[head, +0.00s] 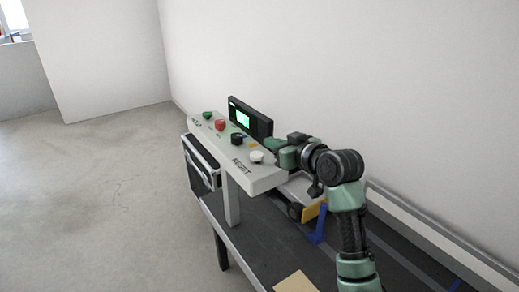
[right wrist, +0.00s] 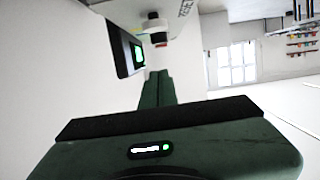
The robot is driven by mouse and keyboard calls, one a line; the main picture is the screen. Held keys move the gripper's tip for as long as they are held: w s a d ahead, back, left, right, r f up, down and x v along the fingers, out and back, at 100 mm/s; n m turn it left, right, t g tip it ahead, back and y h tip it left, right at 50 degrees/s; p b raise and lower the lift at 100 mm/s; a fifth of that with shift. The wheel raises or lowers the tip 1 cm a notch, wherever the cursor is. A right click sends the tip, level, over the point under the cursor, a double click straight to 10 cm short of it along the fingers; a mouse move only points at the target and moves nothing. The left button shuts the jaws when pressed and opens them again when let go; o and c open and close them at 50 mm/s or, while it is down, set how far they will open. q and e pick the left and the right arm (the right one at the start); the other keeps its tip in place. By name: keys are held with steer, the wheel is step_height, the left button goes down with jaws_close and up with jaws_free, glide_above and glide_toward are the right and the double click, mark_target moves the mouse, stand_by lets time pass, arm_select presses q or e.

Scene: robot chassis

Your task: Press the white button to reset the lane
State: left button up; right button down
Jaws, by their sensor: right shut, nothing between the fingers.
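The white button (head: 257,157) stands at the near end of the pale control panel (head: 262,177), beside printed lettering. My right gripper (head: 270,143) is at the panel's right edge, just behind the white button in the head view. It looks close to the button, but I cannot tell whether they touch. In the right wrist view its fingers (right wrist: 157,88) are shut together with nothing between them. My left gripper is not in view.
The panel also carries a black knob (head: 237,139), a red button (head: 220,125) and a green button (head: 207,115). A small black display (head: 250,118) with a lit green screen stands behind them. A dark conveyor (head: 262,235) runs below, along the wall.

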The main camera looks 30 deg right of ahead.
steer(key=p, duration=0.2)
glide_above(259, 156)
steer(key=shift+w+f, duration=0.15)
steer(key=shift+f, duration=0.75)
step_height(259, 156, down, 3)
steer(key=shift+r, duration=0.1)
steer(key=shift+s+f, duration=0.25)
steer(key=shift+f, duration=0.25)
